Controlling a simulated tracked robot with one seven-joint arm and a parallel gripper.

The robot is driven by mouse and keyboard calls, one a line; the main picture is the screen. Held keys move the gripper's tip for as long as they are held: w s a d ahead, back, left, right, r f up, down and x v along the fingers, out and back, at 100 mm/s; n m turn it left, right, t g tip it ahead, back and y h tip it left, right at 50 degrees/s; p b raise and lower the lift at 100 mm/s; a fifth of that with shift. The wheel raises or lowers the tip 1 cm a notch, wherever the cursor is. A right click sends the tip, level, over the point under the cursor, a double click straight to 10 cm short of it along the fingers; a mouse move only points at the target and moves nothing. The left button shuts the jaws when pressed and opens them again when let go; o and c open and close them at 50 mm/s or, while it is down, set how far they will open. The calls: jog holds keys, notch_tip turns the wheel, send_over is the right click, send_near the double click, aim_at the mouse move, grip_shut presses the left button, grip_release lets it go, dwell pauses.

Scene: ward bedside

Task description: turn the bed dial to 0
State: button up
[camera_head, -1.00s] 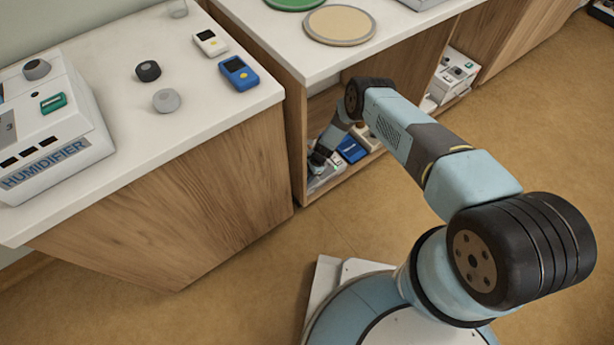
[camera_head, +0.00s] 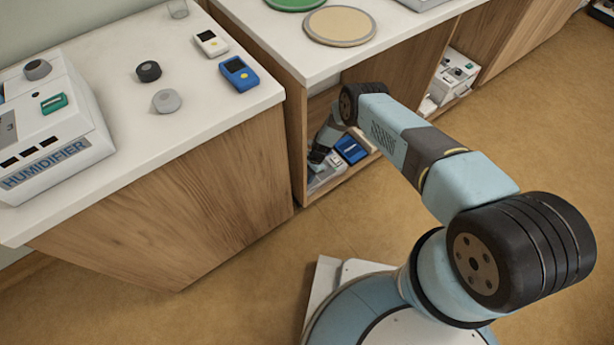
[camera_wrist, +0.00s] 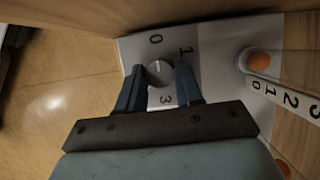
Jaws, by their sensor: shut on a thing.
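The bed dial (camera_wrist: 159,72) is a small round grey knob on a pale panel (camera_wrist: 218,70) in the wrist view. The numbers 0, 1 and 3 show around it; a 2 is not visible there. A light mark on the knob points up, close to the direction of the 0. My gripper (camera_wrist: 160,76) is shut on the dial, with one blue finger on each side. In the head view my gripper (camera_head: 317,160) reaches into the open cabinet bay, and the dial itself is hidden there.
A blue device (camera_head: 351,150) lies beside my gripper in the bay. Wooden cabinet walls (camera_head: 297,140) close in around the arm. The floor in front is clear.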

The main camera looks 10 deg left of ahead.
jog(key=o, duration=0.8)
jog(key=shift+w, duration=0.2)
jog(key=shift+c, duration=0.2)
jog(key=shift+o, duration=1.2)
jog(key=shift+s, duration=0.15)
jog(key=shift+r, duration=0.1)
jog(key=v, duration=0.7)
jog(key=shift+r, duration=0.15)
